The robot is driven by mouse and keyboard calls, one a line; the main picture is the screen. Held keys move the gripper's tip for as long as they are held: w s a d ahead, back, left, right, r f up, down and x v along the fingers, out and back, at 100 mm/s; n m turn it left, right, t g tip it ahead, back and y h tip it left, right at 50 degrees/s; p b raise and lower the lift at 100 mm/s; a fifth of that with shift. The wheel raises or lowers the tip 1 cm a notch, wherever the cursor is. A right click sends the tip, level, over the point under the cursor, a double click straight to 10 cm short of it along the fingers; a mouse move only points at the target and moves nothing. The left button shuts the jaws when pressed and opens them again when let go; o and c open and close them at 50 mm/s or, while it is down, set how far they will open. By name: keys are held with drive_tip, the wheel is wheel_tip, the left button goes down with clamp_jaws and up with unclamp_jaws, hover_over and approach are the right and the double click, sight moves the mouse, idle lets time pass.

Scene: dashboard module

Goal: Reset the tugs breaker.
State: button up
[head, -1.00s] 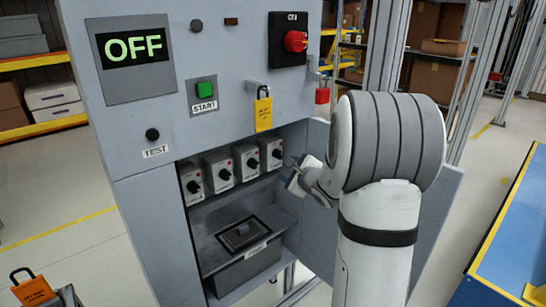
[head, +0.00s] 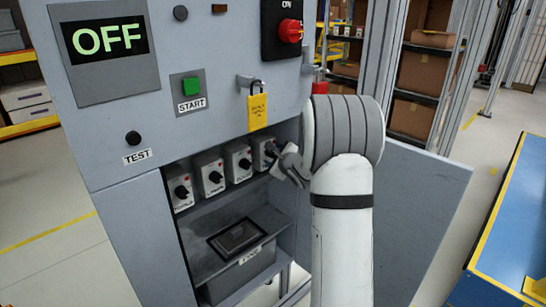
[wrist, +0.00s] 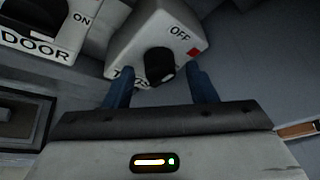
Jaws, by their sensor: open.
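The tugs breaker (head: 264,152) is the rightmost of a row of grey-white breaker boxes in the open cabinet. In the wrist view its white box (wrist: 140,32) shows an OFF mark, a red patch and a partly hidden name label. Its black rotary knob (wrist: 159,64) lies between and just beyond my fingertips. My gripper (wrist: 160,82) is open, one blue finger on each side of the knob's lower end. Contact cannot be told. In the head view my gripper (head: 277,157) is at this breaker and partly covers it.
The DOOR breaker (wrist: 45,28) is close on the left. Below the row is a grey bin (head: 243,275). A yellow-tagged padlock (head: 257,110) hangs above. The display (head: 108,38) reads OFF. The open cabinet door (head: 425,200) stands right of my arm.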

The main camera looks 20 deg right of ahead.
drive_tip(key=c, duration=1)
drive_tip(key=shift+o, duration=0.2)
drive_tip(key=m+p, duration=0.1)
drive_tip(key=p, duration=0.2)
drive_tip(key=m+g+y+p, duration=0.1)
drive_tip(key=p, duration=0.1)
drive_tip(key=shift+r+m+p, duration=0.25)
drive_tip(key=shift+m+p, duration=0.15)
drive_tip(key=shift+f+y, duration=0.25)
drive_tip(key=shift+y, duration=0.05)
drive_tip(key=o, duration=1)
drive_tip(key=shift+c, duration=0.2)
